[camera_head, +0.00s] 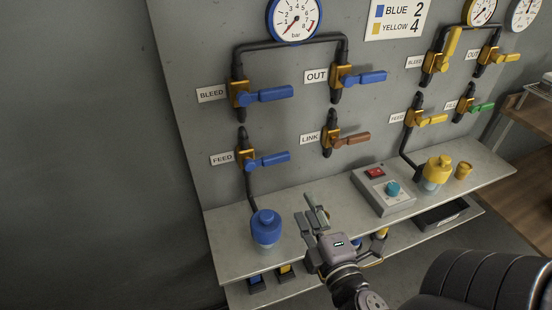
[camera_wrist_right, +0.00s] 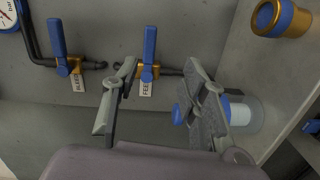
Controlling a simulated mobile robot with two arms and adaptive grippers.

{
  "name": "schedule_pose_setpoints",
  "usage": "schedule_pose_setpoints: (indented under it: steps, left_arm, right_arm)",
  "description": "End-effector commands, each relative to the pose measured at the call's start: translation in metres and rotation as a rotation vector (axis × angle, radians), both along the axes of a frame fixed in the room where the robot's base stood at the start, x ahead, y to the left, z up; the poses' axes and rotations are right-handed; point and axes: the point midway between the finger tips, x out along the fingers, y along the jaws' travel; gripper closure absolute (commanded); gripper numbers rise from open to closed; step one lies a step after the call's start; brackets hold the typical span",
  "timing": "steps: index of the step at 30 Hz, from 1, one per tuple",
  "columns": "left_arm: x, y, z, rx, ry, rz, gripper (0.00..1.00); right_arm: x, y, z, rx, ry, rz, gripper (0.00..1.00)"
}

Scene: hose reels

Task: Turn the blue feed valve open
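The blue feed valve (camera_head: 262,160) is on the wall panel beside its FEED label (camera_head: 222,158). Its blue lever points right, across the upright pipe. In the right wrist view, the feed valve (camera_wrist_right: 150,52) shows ahead, between and beyond the fingertips. My right gripper (camera_head: 313,210) is in front of the panel, over the shelf, below and to the right of the valve in the head view. In the wrist view my right gripper (camera_wrist_right: 160,70) has its fingers spread with nothing between them, apart from the lever. My left gripper is not in view.
A blue-capped bottle (camera_head: 265,228) stands on the shelf (camera_head: 225,252) below the valve, close to my right gripper. The blue bleed valve (camera_head: 262,94) is above, and the brown link valve (camera_head: 346,139) is to the right. A control box (camera_head: 385,190) sits farther right.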

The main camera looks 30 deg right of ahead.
Motion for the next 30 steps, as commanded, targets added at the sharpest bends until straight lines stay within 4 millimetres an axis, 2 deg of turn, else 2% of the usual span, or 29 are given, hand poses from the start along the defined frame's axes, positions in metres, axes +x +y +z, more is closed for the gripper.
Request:
schedule_pose_setpoints:
  steps: [5, 11, 21, 30]
  left_arm:
    - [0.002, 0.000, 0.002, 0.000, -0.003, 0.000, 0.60]
    - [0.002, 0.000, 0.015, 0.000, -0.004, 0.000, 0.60]
    - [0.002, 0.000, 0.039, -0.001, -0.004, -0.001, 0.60]
    - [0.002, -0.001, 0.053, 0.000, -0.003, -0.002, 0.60]
  right_arm:
    - [0.002, 0.011, 0.010, -0.118, -0.017, 0.065, 0.60]
    - [0.022, 0.008, 0.015, -0.126, -0.021, 0.071, 0.60]
    - [0.084, -0.008, 0.015, -0.124, -0.021, 0.069, 0.60]
    - [0.140, -0.021, 0.013, -0.123, -0.020, 0.067, 0.60]
